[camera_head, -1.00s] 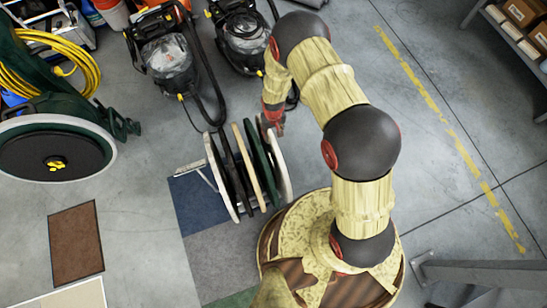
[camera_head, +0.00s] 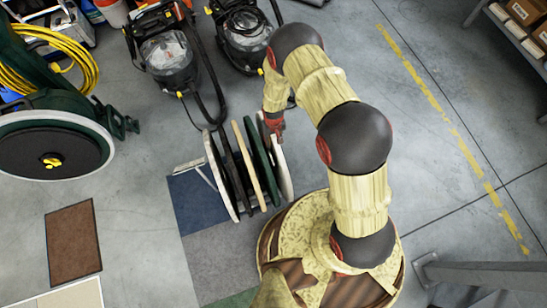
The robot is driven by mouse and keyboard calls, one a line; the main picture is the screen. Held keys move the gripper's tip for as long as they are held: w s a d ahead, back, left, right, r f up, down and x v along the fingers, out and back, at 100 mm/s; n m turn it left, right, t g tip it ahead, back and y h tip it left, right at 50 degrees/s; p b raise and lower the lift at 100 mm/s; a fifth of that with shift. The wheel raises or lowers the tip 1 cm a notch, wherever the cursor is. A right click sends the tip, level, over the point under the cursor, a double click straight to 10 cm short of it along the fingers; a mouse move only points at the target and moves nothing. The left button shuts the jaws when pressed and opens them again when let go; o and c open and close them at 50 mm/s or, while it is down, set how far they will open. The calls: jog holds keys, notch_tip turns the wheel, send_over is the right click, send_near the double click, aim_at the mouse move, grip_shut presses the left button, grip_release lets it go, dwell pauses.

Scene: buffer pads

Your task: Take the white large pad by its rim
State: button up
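Several round pads stand on edge side by side in a rack (camera_head: 190,165) left of my base. One white pad (camera_head: 221,180) is at the left end and another white pad (camera_head: 285,176) is at the right end, nearest my arm. Between them are a black, a tan (camera_head: 247,165) and a green pad (camera_head: 261,160). My gripper (camera_head: 274,131) is small and dark red, at the upper rim of the right white pad. Its fingers are too small and overlapped to tell if they are open or touching the rim.
Two vacuum cleaners (camera_head: 165,55) with hoses stand behind the rack. A green floor machine (camera_head: 50,140) with a yellow cable is at the left. Carpet samples (camera_head: 222,262) lie on the floor in front. The floor at right is mostly clear.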

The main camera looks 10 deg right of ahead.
grip_shut()
dwell(0.7)
